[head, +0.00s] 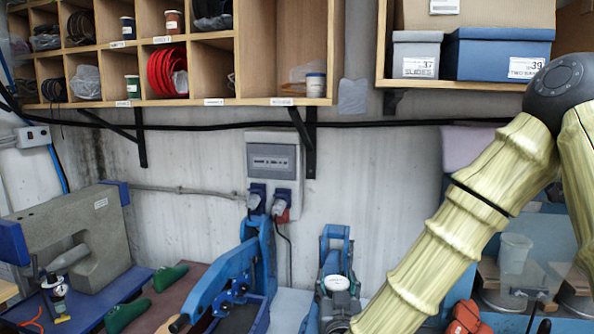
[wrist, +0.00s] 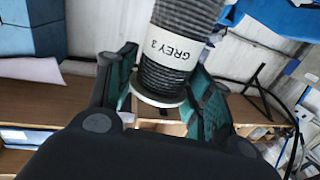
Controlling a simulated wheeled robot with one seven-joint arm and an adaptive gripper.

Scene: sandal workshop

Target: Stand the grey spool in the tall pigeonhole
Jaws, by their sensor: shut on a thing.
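My gripper (wrist: 166,82) is shut on the grey spool (wrist: 190,15) in the wrist view. The spool is a dark grey ribbed cylinder with a white label reading "GREY 3" and a pale flange at one end. The flange end sits between the teal-lined fingers, and the other end runs out of the top of the picture. The tall pigeonhole (head: 300,35) is at the right end of the wooden rack in the head view. A small jar with a blue band (head: 315,86) and a clear bag (head: 303,72) sit on its floor. My gripper is out of the head view.
Smaller pigeonholes to the left hold jars, bundles and a red coil (head: 167,72). A right-hand shelf carries a blue box (head: 495,55) and a grey-blue box (head: 415,57). Wall space under the rack is partly open.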

